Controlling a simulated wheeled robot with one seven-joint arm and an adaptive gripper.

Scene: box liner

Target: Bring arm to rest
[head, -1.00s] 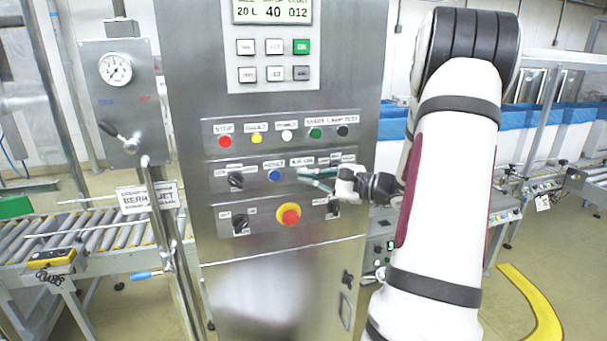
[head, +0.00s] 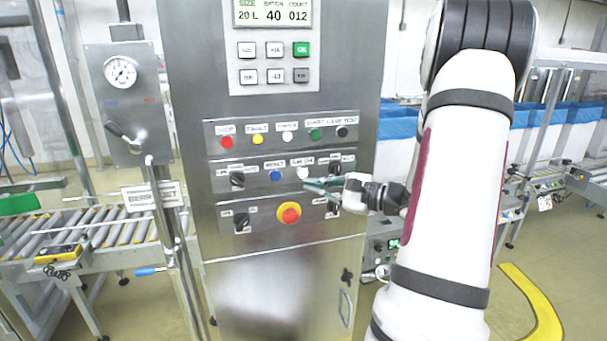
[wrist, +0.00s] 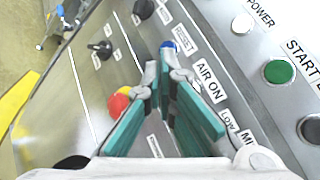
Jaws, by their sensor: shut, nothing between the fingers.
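My gripper (head: 318,187) is in front of the control cabinet (head: 283,265), near its lower button rows, with its teal fingers pointing left. In the wrist view the fingers (wrist: 159,62) are together at the tips and hold nothing. The blue reset button (head: 276,175) lies just beyond the tips; the red and yellow stop button (head: 289,213) is below and left of them. My gripper covers part of the right-hand knobs. I cannot tell from the views how far the tips are from the panel.
A gauge panel with a lever (head: 127,100) stands left of the cabinet. A roller conveyor (head: 95,245) runs at the left. Blue-lined boxes (head: 400,125) line the back right. A yellow curved floor marking (head: 535,300) lies at the right.

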